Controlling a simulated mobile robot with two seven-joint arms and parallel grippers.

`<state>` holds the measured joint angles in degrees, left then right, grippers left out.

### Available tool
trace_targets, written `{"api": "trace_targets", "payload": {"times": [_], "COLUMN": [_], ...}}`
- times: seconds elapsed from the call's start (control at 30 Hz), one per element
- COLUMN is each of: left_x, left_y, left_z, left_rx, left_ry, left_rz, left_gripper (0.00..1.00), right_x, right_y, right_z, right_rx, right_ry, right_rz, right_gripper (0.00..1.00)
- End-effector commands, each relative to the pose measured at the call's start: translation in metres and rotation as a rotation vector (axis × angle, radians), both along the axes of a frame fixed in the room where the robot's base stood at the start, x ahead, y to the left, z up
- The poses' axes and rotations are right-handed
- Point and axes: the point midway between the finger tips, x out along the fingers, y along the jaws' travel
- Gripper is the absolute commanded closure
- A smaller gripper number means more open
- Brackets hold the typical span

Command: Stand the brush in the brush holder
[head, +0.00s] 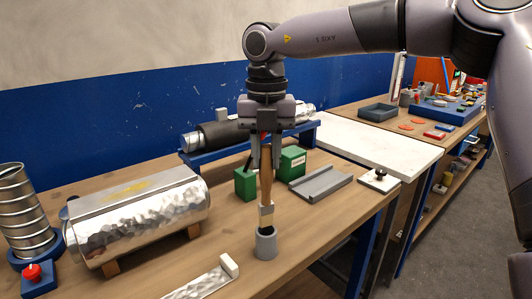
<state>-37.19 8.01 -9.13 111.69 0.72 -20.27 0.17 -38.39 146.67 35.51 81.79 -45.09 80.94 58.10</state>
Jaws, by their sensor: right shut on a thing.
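My right gripper (266,158) points down near the middle of the head view and is shut on the brush (266,190). The brush hangs upright, with its brown wooden handle between the fingers and a pale metal band (267,214) lower down. The brush holder (265,247) is a small grey cup with a dark opening, standing on the workbench directly below the brush. The brush's lower end lines up with the opening; I cannot tell whether its tip is inside the rim or just above it. My left gripper is not in view.
Green blocks (246,183) and a grey channel tray (321,185) lie behind the holder. A shiny metal duct (140,213) on wooden supports lies to the left, beside a spiral duct (27,213). A flat metal strip with a white end (229,265) lies in front-left. The wood right of the holder is clear.

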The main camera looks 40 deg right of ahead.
Motion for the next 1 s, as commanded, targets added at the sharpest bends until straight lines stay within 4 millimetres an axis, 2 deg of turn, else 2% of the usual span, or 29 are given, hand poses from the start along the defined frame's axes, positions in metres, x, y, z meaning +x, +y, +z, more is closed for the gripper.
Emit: {"api": "trace_targets", "payload": {"times": [1.0], "left_x": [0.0], "left_y": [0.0], "left_z": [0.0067], "left_rx": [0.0], "left_ry": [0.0], "left_rz": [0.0], "left_gripper": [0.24], "right_x": [-0.0002], "right_y": [0.0], "right_z": [0.0008], "right_rx": [-0.002], "right_ry": [0.001], "right_rz": [0.004], "right_gripper": [1.0]}}
